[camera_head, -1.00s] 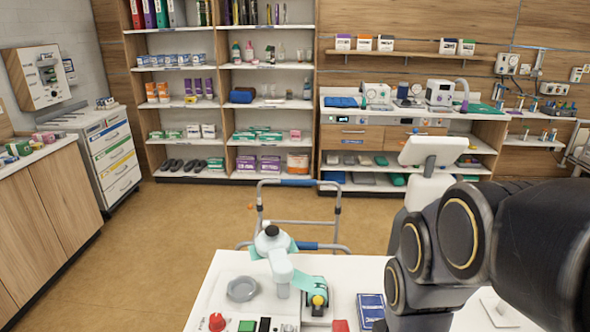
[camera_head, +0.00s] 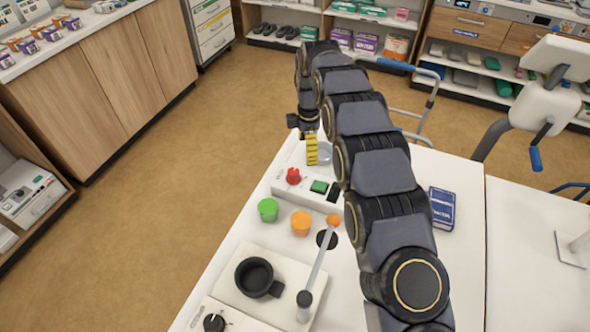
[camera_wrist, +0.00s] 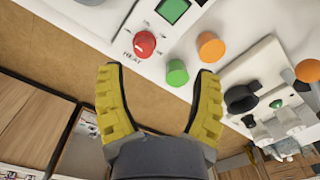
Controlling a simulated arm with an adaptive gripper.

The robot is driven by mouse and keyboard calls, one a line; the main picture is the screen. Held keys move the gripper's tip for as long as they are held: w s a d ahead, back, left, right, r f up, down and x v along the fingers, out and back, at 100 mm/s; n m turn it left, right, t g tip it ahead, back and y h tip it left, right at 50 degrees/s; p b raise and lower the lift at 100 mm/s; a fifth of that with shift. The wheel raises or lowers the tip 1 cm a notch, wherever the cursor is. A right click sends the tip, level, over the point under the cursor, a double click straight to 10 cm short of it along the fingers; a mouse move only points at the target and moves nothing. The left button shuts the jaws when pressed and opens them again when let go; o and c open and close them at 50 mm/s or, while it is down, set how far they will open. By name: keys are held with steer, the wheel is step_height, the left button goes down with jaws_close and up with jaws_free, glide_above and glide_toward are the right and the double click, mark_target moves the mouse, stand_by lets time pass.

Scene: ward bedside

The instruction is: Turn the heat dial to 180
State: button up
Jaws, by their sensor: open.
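The heat dial is a red knob (camera_head: 293,176) on the white panel (camera_head: 283,190) at the table's left edge. In the wrist view the red knob (camera_wrist: 144,44) has "HEAT" lettered beside it, and I cannot read its setting. My gripper (camera_head: 312,150) is just beyond and to the right of the knob in the head view.
A green button (camera_head: 319,187) and a black switch (camera_head: 333,193) sit right of the dial. Green (camera_head: 268,209) and orange (camera_head: 301,223) cylinders stand nearer. A black cup (camera_head: 255,278), a lever (camera_head: 318,268) and a blue box (camera_head: 442,208) are also on the table.

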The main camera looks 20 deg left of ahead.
mark_target(294, 171)
steer(key=a+f+n, duration=0.2)
steer(key=a+f, duration=0.1)
steer(key=shift+w+a+f, duration=0.1)
steer(key=shift+a+f, duration=0.2)
steer(key=shift+a, duration=0.05)
step_height(294, 171, down, 8)
steer(key=shift+r, duration=0.15)
steer(key=c, duration=1.1)
